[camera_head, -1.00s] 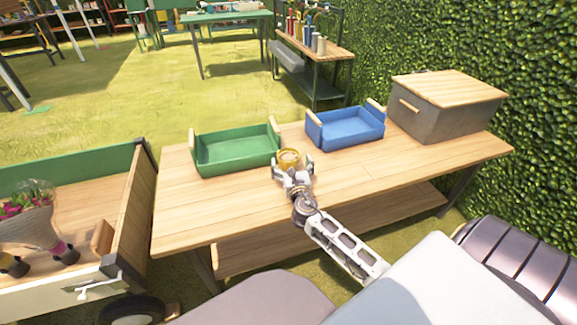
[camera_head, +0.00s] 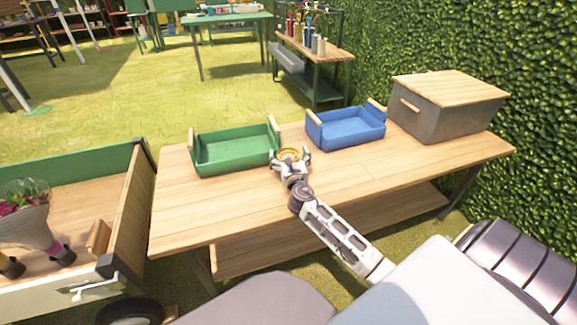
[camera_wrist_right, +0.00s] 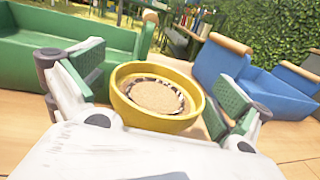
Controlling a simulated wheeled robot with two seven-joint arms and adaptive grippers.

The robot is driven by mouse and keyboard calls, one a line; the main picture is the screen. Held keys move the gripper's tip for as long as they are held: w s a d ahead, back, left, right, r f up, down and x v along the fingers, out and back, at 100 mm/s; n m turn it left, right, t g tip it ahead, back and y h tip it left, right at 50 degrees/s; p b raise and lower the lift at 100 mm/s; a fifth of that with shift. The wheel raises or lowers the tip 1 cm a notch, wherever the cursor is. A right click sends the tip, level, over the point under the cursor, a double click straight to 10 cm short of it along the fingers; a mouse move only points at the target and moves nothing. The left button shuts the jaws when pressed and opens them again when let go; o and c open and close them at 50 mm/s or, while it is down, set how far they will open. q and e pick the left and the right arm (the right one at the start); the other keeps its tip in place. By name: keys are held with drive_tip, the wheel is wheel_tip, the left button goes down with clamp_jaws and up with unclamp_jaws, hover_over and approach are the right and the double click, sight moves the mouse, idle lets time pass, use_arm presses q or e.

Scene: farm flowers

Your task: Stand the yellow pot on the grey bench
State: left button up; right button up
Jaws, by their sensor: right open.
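The yellow pot (camera_head: 289,153) stands upright on the wooden-topped table (camera_head: 370,177), between the green tray and the blue tray. In the right wrist view the yellow pot (camera_wrist_right: 127,112) has a round rim and a brown inside. My right gripper (camera_head: 291,158) is open around it, with one green-padded finger on each side. The right wrist view shows both fingers (camera_wrist_right: 155,88) spread, with the pot between them. Part of the pot's lower side is hidden by the gripper. My left gripper is not in view. I cannot tell which bench is the grey one.
A green tray (camera_head: 237,166) is left of the pot, a blue tray (camera_head: 345,144) to its right. A grey box with a wooden lid (camera_head: 435,112) stands at the table's right end. A wooden cart (camera_head: 128,215) is at the left. The table's front is mostly clear.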

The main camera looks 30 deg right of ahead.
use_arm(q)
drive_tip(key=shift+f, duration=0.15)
use_arm(e)
drive_tip(key=shift+c, duration=1.1)
drive_tip(key=c, duration=1.4)
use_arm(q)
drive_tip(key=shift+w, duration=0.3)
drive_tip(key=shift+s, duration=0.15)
use_arm(e)
drive_tip(key=shift+r, duration=0.1)
